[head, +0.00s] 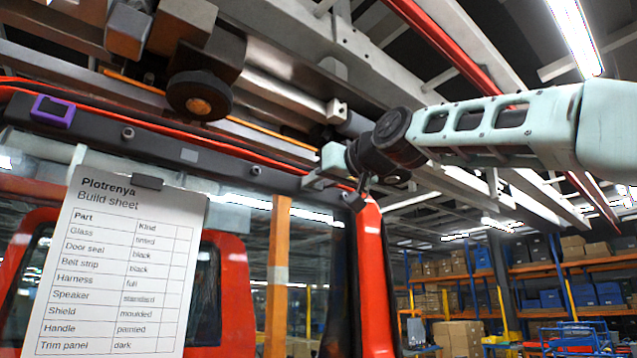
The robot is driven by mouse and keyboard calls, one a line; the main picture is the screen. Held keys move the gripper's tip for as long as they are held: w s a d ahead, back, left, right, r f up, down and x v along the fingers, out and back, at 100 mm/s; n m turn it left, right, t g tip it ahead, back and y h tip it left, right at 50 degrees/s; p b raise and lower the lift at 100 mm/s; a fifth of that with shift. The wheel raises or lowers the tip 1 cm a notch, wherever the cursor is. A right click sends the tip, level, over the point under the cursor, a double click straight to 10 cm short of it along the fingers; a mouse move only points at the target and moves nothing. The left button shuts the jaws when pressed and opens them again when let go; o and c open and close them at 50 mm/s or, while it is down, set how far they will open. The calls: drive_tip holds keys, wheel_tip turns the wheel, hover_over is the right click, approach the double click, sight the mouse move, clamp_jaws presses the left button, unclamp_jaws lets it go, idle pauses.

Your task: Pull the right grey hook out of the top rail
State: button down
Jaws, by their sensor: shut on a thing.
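The top rail (190,152) is a long dark bar over the red door frame, sloping down to the right. My gripper (316,181) reaches in from the right and is at the rail's right end. Its jaws are shut on a small grey piece at the rail, which I take for the right grey hook. The fingers hide most of it, and I cannot tell how far it sits in the rail. A purple clip (52,111) sits on the rail's left end.
A build sheet (125,265) hangs at the front left. A dark round roller (199,95) hangs above the rail. An orange post (278,275) stands behind the opening. Shelves with boxes (540,275) are far back right.

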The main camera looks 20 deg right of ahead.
drive_tip(key=s+d+f+b, duration=0.2)
drive_tip(key=s+f+b, duration=0.4)
drive_tip(key=s+b, duration=0.2)
drive_tip(key=s+d+f+b, duration=0.3)
drive_tip(key=s+f+b, duration=0.3)
drive_tip(key=s+b, duration=0.3)
drive_tip(key=b, duration=0.4)
drive_tip(key=shift+d+f, duration=0.15)
drive_tip(key=shift+d, duration=0.05)
idle(1.1)
idle(0.4)
